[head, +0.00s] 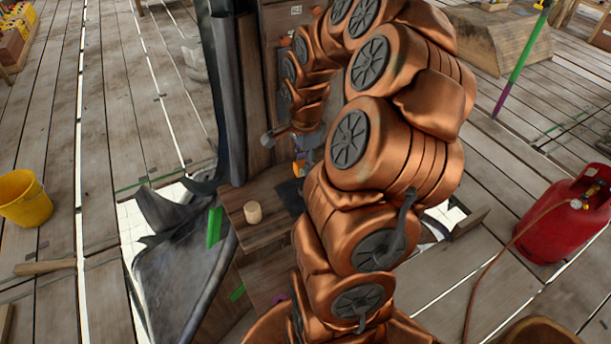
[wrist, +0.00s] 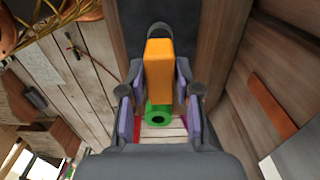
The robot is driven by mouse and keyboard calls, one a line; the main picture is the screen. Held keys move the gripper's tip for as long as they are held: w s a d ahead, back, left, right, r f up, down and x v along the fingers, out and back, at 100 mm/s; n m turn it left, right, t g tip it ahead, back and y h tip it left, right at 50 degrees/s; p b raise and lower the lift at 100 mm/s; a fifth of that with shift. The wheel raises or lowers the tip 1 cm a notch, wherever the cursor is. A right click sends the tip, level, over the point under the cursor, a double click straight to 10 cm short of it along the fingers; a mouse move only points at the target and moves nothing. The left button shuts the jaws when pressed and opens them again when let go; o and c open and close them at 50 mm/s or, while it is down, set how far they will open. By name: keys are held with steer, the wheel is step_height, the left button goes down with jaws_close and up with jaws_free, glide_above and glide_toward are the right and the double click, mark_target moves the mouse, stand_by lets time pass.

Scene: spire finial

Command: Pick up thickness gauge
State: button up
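An orange block with a dark rounded end (wrist: 158,75), which looks like the thickness gauge, stands out in the middle of the wrist view. My gripper (wrist: 159,88) has its two purple-padded fingers apart, one on each side of the block. Narrow gaps seem to show beside it, and I cannot make out firm contact. A green ring (wrist: 157,116) shows at the block's lower end; whether it belongs to the block is unclear. In the head view, a small orange patch (head: 299,168) shows by my gripper, just above the wooden stand, partly hidden by my copper arm.
A pale cylinder (head: 253,212) stands on the wooden stand (head: 236,194), left of my gripper. Dark cloth (head: 185,270) hangs at the left. A yellow bucket (head: 24,199) is far left, a red gas cylinder (head: 566,220) at the right. Wooden walls (wrist: 222,50) stand close in the wrist view.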

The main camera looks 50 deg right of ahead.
jaws_close()
